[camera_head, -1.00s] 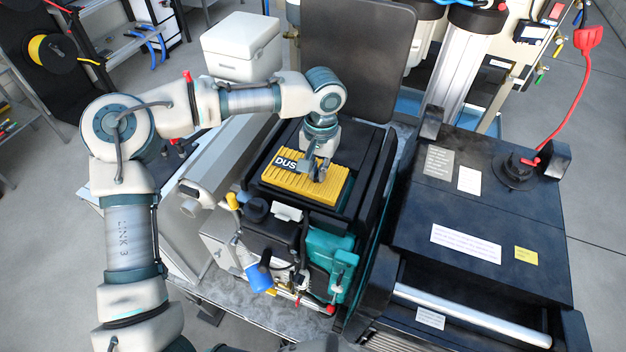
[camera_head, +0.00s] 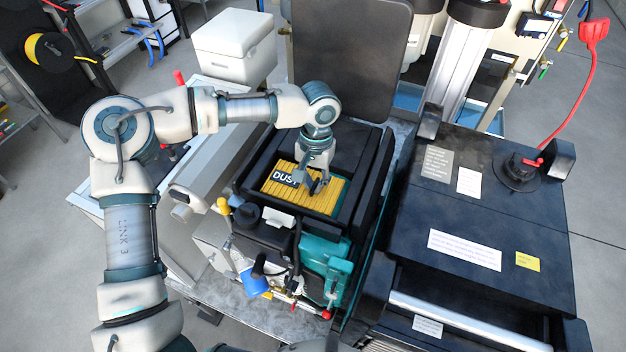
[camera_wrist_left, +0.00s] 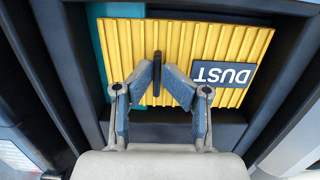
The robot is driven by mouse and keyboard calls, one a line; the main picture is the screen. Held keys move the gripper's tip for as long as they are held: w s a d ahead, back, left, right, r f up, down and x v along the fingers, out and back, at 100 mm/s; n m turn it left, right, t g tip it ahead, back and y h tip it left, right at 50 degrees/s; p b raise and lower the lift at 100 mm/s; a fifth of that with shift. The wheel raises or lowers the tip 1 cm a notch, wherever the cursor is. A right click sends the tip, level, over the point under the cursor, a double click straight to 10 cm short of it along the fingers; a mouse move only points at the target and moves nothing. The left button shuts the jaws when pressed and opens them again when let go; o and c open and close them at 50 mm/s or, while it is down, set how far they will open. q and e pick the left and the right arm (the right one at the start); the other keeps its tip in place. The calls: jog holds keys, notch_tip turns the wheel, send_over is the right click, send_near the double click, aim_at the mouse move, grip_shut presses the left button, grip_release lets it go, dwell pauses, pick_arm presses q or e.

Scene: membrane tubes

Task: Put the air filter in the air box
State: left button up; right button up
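The air filter (camera_head: 325,196) is a yellow ribbed panel with a dark "DUST" label. It lies within the opening of the black air box (camera_head: 362,190), with the box walls around it. In the left wrist view the filter (camera_wrist_left: 200,42) shows a thin dark upright handle at its middle, and a teal strip shows along its left side. My left gripper (camera_head: 309,184) is over the filter. Its fingertips (camera_wrist_left: 158,72) close in on both sides of the handle and appear shut on it. Whether the filter rests on the box floor cannot be told. My right gripper is out of view.
The raised black lid (camera_head: 350,60) stands behind the box. A teal and black engine part (camera_head: 325,262) with hoses and a blue cup (camera_head: 254,282) sits in front. A large black unit (camera_head: 480,215) stands to the right. A white cooler (camera_head: 233,45) is at back left.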

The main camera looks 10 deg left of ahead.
aim_at(317, 181)
pick_arm(q)
jog(key=shift+d+r, duration=0.1)
jog(key=shift+d, duration=0.2)
jog(key=shift+d+r, duration=0.1)
jog(key=shift+r, duration=0.2)
notch_tip(317, 181, up, 11)
jog(key=w, duration=0.1)
jog(key=shift+w+r, duration=0.15)
jog(key=shift+w, duration=0.1)
jog(key=shift+d, duration=0.15)
